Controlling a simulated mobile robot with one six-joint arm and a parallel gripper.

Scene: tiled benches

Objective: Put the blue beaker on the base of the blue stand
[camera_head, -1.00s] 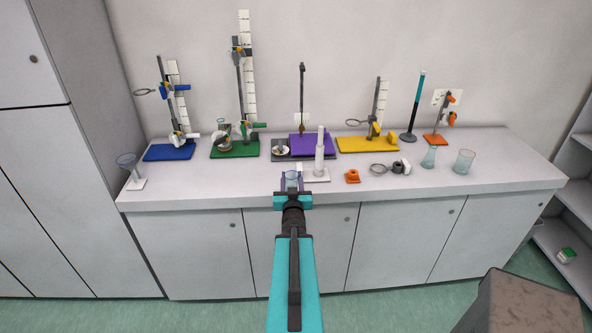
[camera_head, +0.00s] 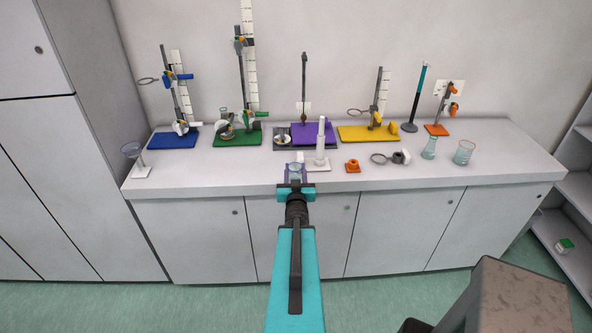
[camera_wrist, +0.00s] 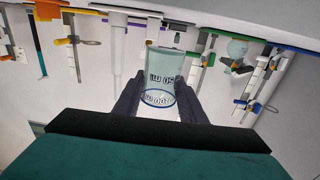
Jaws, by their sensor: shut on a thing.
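The blue beaker (camera_head: 295,169) is a small clear, bluish glass held upright or nearly so at the bench's front edge in the head view. My gripper (camera_head: 295,178) is shut around it. In the wrist view the beaker (camera_wrist: 165,75), with printed markings and a blue ring, sits between both fingers of my gripper (camera_wrist: 160,100). The blue stand (camera_head: 178,95) is at the bench's far left, with a ring and clamps on its rod. Its flat blue base (camera_head: 170,141) lies well left of and behind my gripper.
A funnel on a white holder (camera_head: 138,160) stands front left. The green stand's base (camera_head: 238,138) is right of the blue one. A white cylinder (camera_head: 320,148) stands close right of my gripper. The bench top (camera_head: 215,168) is clear between funnel and gripper.

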